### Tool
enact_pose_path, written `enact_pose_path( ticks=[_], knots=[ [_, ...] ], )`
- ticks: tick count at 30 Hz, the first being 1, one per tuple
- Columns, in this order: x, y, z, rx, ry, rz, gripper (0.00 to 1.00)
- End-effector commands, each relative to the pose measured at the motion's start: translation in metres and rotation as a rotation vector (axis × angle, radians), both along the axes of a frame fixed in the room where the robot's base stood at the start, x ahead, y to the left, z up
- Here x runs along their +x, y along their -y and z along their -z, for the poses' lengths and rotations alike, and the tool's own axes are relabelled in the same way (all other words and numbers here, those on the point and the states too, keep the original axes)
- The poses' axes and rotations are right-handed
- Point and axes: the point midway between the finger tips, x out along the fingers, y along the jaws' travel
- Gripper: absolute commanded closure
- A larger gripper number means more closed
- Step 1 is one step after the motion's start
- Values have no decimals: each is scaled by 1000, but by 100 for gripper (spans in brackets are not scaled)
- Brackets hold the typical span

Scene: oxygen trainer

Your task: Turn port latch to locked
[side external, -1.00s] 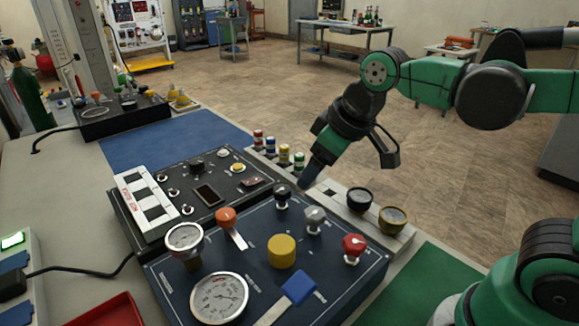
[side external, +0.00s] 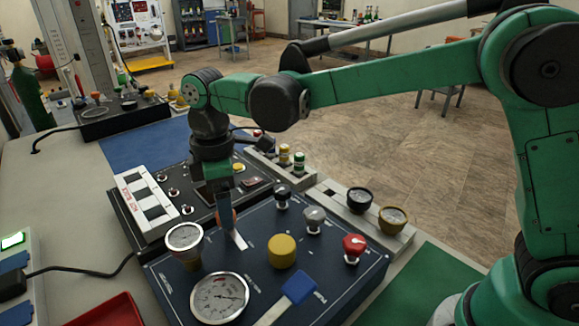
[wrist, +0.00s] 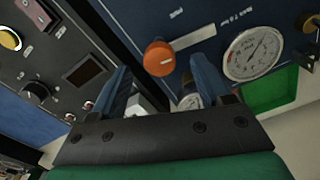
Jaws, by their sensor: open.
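The blue-black panel (side external: 330,238) carries an orange knob (wrist: 159,57) beside a pale strip (side external: 238,240). A blue handle (side external: 299,287) sits on another pale strip near the front edge. I cannot read which of these is labelled as the port latch. My gripper (side external: 225,207) points down at the orange knob and mostly hides it in the side view. In the wrist view my fingers (wrist: 162,68) are apart, with the orange knob ahead between their tips. No contact with the knob is clear.
A small gauge (side external: 184,237) and a large gauge (side external: 219,297) stand close to the orange knob. A yellow knob (side external: 281,251), grey knob (side external: 313,219) and red knob (side external: 353,247) are to the right.

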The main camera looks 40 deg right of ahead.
Motion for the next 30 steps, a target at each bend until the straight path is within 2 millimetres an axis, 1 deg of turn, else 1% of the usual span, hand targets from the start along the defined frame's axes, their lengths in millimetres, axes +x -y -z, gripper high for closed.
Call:
enact_pose_path(
  ticks=[1,5,13,14,15,17,18,21,30],
  knots=[
    [0,0,6,1,0,1,29],
    [0,0,15,1,0,1,29],
    [0,0,17,1,2,2,29],
    [0,0,17,1,2,2,35],
    [0,0,16,1,2,2,46],
    [0,0,16,1,2,2,63],
    [0,0,16,1,2,2,74],
    [0,0,16,1,2,2,100],
    [0,0,16,1,0,28,100]
  ],
)
